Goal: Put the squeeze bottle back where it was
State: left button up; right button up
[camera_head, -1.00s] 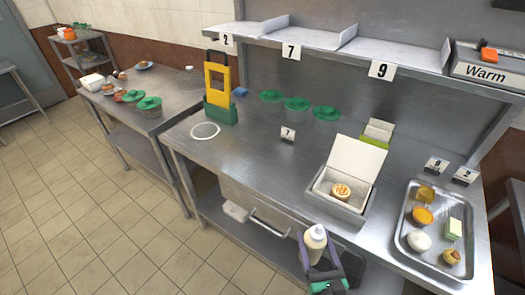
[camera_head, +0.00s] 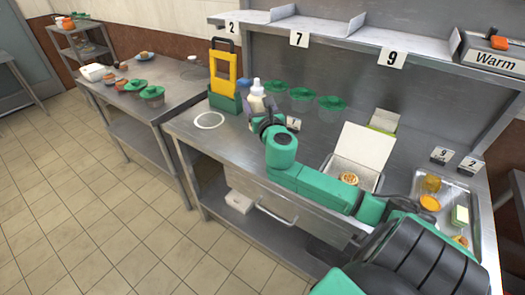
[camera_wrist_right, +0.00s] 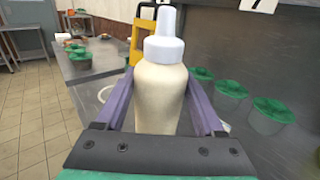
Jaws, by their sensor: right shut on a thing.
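The squeeze bottle (camera_head: 257,97) is cream-coloured with a white cap and nozzle. It is upright in my right gripper (camera_head: 258,120), whose purple fingers are shut on its sides, as the right wrist view also shows (camera_wrist_right: 160,95). The gripper holds it over the left part of the steel counter (camera_head: 190,122); I cannot tell whether its base touches. A white ring (camera_head: 209,120) is marked on the counter, to the left of the bottle and apart from it in the head view. My left gripper is not in view.
A yellow and green grater-like stand (camera_head: 224,80) is behind the ring. Several green-lidded tubs (camera_head: 302,95) stand behind the bottle. A small number card (camera_head: 294,124) is close right of the gripper. An open white box (camera_head: 358,155) and a food tray (camera_head: 474,222) are further right.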

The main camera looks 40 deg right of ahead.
jog(key=w+d+r, duration=0.2)
jog(key=d+r, duration=0.3)
jog(key=r, duration=0.2)
jog(key=f+b, duration=0.3)
jog(key=f, duration=0.6)
jog(key=f+b, duration=0.3)
jog(key=f, duration=0.7)
jog(key=shift+w+a+f+b, duration=0.1)
jog(key=shift+a+f+b, duration=0.1)
jog(key=shift+f+b, duration=0.15)
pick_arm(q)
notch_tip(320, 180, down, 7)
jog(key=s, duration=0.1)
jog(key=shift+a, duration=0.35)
pick_arm(e)
jog(key=shift+r, duration=0.15)
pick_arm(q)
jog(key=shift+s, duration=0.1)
